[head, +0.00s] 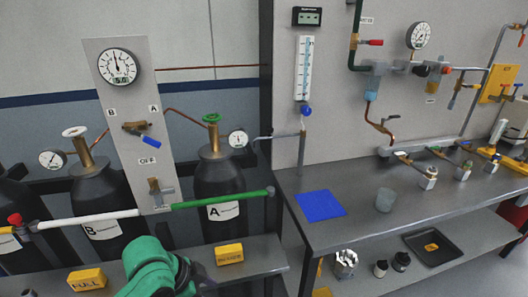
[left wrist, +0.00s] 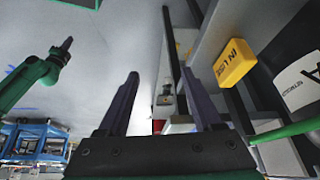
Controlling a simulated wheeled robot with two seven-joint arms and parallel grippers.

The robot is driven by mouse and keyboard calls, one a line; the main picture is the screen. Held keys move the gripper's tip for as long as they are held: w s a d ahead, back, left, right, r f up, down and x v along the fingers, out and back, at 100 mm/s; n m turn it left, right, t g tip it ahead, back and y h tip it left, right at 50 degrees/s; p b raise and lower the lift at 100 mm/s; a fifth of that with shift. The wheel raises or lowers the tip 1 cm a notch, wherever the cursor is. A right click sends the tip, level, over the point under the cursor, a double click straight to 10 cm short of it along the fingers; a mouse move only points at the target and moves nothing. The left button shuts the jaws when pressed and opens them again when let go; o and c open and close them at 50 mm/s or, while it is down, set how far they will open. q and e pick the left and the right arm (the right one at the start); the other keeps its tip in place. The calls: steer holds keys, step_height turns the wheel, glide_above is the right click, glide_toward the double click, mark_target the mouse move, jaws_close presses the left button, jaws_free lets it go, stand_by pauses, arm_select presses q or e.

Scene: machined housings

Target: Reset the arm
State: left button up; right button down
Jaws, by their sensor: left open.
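In the head view my green left arm comes in at the bottom, in front of the low shelf, with its dark gripper (head: 196,284) partly cut off by the frame's lower edge. In the left wrist view the two dark fingers of my left gripper (left wrist: 162,76) are spread apart with nothing between them. A green arm with a dark end (left wrist: 66,44), which looks like my right arm, hangs at the left of the left wrist view. Its jaws are too small to read. No right gripper shows in the head view.
A low shelf (head: 120,275) carries a yellow FULL block (head: 87,279) and another yellow block (head: 229,253), close to my left gripper. Behind stand dark cylinders (head: 219,180) and a gauge panel (head: 125,100).

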arm_select(q)
steer(key=s+a+f+n+y, duration=0.5)
steer(key=s+a+f+n, duration=0.2)
steer(key=s+a+n, duration=0.45)
step_height(320, 180, down, 22)
steer(key=s, duration=0.2)
steer(key=s+a+f+g, duration=0.1)
steer(key=s+a+f, duration=0.1)
steer(key=s+f, duration=1.3)
steer(key=shift+s+f+m+g, duration=0.25)
steer(key=shift+s+m, duration=0.2)
steer(key=shift+s, duration=0.3)
steer(key=shift+a, duration=0.1)
